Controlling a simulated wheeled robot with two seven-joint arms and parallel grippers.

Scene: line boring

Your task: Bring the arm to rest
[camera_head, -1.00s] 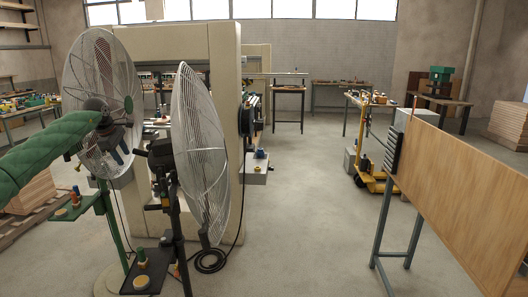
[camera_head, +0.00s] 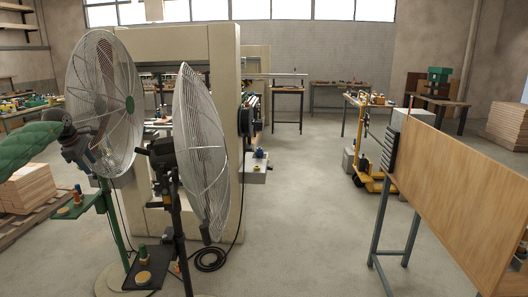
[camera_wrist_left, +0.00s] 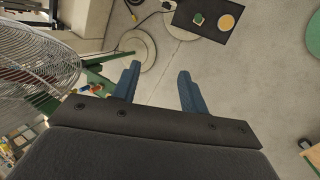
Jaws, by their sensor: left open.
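My left arm, in a green quilted sleeve (camera_head: 25,146), comes in from the left edge of the head view. Its gripper (camera_head: 100,160) is in front of the lower part of the left fan's cage, small and partly lost against the wires. In the left wrist view the gripper (camera_wrist_left: 158,84) has two blue fingers set apart with bare floor between them. It is open and empty. I cannot tell whether it touches the fan. My right gripper is in neither view.
Two standing fans, left (camera_head: 104,95) and right (camera_head: 201,150), stand close to the left arm. A wooden board (camera_head: 455,190) on legs stands at right. The floor (camera_head: 300,220) between is clear.

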